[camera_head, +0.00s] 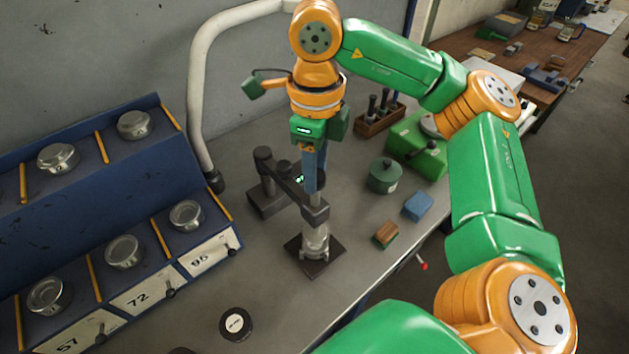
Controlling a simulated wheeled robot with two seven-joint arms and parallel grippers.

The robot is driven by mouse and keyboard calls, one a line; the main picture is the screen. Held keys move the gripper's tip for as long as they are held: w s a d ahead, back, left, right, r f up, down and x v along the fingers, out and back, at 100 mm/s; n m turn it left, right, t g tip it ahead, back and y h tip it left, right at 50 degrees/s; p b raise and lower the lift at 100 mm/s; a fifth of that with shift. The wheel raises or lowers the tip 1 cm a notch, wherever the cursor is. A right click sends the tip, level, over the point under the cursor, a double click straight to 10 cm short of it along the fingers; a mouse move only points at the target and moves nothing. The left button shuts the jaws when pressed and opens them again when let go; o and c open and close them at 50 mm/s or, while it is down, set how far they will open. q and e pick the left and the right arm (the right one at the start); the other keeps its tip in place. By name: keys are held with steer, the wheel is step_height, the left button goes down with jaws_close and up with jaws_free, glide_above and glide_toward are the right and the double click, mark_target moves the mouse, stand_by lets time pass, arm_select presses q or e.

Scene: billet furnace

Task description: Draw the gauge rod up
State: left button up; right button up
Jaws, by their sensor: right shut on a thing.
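My right gripper (313,185) points down over the bench, its fingers shut on the upper end of the gauge rod (314,198). The rod is upright and only a short grey length shows below the fingers. It meets the end of a dark stand arm (291,190); its lower end is hidden. Directly below stands a pale grey cylindrical piece (315,241) on a dark square base plate (325,262). A small green-lit readout (299,179) shows beside the fingers. My left gripper is not in view.
A blue rack (88,253) with several round metal tins and numbered drawers stands at left. A bent pale pipe (199,105) rises behind the stand. A green lidded pot (384,176), blue block (418,206), brown block (386,234) and green box (418,145) lie right. A black disc (236,324) lies in front.

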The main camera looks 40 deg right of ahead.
steer(key=shift+r+p, duration=1)
steer(key=shift+r, duration=0.4)
steer(key=shift+r+p, duration=0.4)
steer(key=shift+r, duration=0.6)
steer(key=o, duration=1.1)
steer(key=shift+w+f, duration=0.1)
step_height(320, 180, up, 6)
